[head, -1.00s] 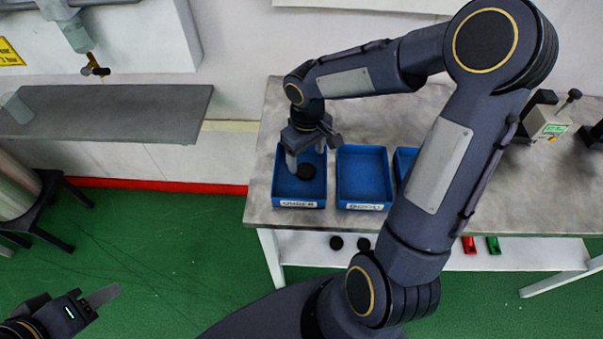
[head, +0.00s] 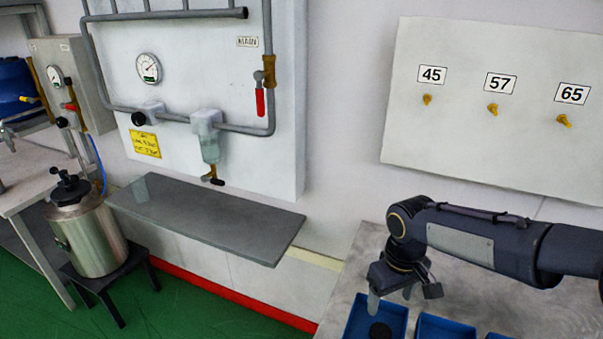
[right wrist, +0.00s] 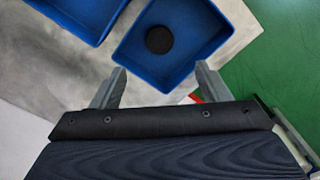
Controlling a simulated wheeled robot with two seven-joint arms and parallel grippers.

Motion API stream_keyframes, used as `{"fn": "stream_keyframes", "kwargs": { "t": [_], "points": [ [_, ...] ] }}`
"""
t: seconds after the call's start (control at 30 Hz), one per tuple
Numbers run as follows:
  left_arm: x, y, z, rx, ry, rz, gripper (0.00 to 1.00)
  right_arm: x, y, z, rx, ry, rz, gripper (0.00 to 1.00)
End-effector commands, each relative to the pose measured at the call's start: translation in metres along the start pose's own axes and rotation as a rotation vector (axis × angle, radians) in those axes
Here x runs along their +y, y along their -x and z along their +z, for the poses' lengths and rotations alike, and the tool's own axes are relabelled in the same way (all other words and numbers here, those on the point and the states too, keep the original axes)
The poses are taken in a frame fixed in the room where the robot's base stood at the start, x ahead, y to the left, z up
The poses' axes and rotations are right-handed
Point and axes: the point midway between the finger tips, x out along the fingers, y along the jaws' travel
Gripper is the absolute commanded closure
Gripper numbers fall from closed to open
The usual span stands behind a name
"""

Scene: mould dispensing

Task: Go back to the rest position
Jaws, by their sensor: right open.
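My right gripper (head: 402,298) hangs over the left blue bin on the grey table, its fingers apart with nothing between them. A black puck (head: 380,330) lies on the bin's floor, below the fingers. In the right wrist view the open fingers (right wrist: 159,78) flank the near part of the blue bin (right wrist: 185,72), and the black puck (right wrist: 159,39) lies beyond the tips, apart from them. My left gripper is outside both views.
More blue bins (head: 445,326) stand to the right on the grey table (head: 345,288). A grey shelf (head: 205,215) juts from the wall at left. A steel tank (head: 90,240) stands on a black stool. The wall panel (head: 490,150) carries labels 45, 57 and 65.

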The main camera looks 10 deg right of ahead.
Motion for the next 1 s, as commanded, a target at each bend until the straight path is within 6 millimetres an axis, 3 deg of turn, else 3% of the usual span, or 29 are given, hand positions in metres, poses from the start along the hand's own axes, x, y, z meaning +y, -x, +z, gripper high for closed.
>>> {"fn": "stream_keyframes", "kwargs": {
  "t": [0.17,0.3,0.5,0.7,1.0],
  "points": [
    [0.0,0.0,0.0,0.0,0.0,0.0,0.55,-0.007,0.023,0.033,0.076,-0.061,-0.014,0.31],
    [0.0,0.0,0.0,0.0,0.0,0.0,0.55,-0.025,0.041,0.079,0.197,-0.158,-0.07,0.31],
    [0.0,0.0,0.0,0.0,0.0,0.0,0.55,-0.056,0.045,0.13,0.382,-0.29,-0.197,0.31],
    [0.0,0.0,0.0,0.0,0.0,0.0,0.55,-0.075,0.042,0.15,0.493,-0.359,-0.293,0.31],
    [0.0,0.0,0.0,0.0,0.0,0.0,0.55,-0.079,0.041,0.153,0.511,-0.371,-0.312,0.31]
  ]
}}
